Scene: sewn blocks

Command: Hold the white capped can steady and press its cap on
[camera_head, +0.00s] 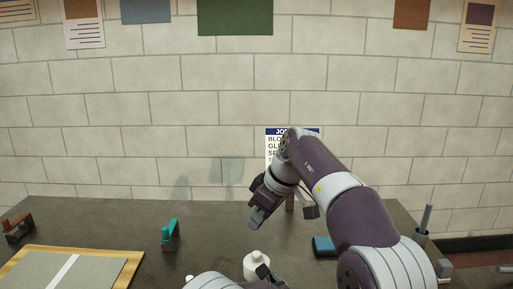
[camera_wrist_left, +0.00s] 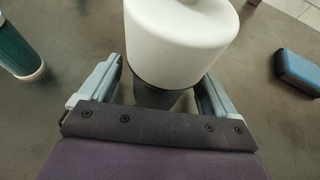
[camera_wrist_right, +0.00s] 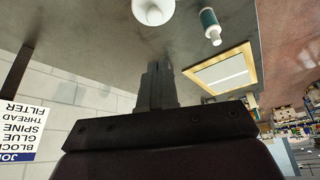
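The white capped can (camera_head: 257,266) stands upright near the table's front edge in the head view, with a small raised top. In the left wrist view it (camera_wrist_left: 180,35) is large, with a shaded dark lower part between my left fingers.
A teal-topped object (camera_head: 170,235) stands left of the can, and a blue block (camera_head: 323,246) lies to the right. A wood-edged board (camera_head: 130,266) is at front left. A brown-topped object (camera_head: 18,228) is far left; a dark holder (camera_head: 422,236) stands right. A brick wall is behind.

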